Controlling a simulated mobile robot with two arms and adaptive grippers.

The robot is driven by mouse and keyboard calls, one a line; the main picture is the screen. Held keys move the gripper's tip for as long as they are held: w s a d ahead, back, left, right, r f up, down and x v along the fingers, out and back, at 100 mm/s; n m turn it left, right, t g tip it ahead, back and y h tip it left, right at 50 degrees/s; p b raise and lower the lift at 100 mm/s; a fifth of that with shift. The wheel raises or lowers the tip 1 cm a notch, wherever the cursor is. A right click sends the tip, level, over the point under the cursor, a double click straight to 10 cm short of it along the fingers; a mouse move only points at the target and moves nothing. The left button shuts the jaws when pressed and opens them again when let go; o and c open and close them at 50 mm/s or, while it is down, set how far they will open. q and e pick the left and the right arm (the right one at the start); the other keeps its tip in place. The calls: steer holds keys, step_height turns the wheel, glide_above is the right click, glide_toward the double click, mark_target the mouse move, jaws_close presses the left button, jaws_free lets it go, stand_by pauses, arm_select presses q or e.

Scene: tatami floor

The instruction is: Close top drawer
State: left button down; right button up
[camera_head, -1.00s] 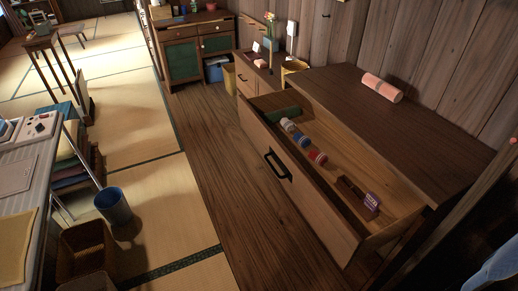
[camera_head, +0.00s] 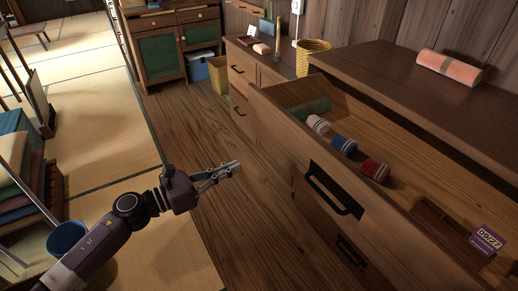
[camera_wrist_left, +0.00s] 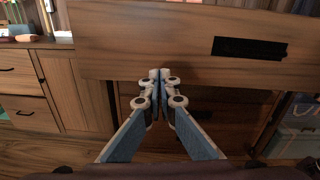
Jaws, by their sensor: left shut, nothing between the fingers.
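The top drawer (camera_head: 285,133) of the brown dresser (camera_head: 420,95) is pulled out, its inside open to view. It has a black handle (camera_head: 333,190) on its front. In it lie a green item (camera_head: 311,108), white, blue and red rolls (camera_head: 374,171), and a purple box (camera_head: 486,240). My left gripper (camera_head: 236,167) is shut and empty, in the air in front of the drawer, left of the handle. In the left wrist view the fingertips (camera_wrist_left: 160,73) overlap the lower part of the drawer front (camera_wrist_left: 150,40). Contact cannot be told. My right gripper is not in view.
A pink roll (camera_head: 449,67) lies on the dresser top. A low cabinet (camera_head: 245,75), a wicker basket (camera_head: 312,56) and a green-doored cabinet (camera_head: 165,52) stand behind. A blue bin (camera_head: 66,240) is at lower left. The wooden floor before the drawer is clear.

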arm_select(q)
steer(key=m, duration=0.1)
steer(key=p, duration=0.1)
glide_toward(286, 146)
steer(key=shift+m, duration=0.3)
steer(key=x, duration=0.6)
steer(key=shift+w, duration=0.15)
steer(key=shift+w+d+f, duration=0.15)
steer(key=shift+w+d, duration=0.1)
steer(key=shift+d, duration=0.1)
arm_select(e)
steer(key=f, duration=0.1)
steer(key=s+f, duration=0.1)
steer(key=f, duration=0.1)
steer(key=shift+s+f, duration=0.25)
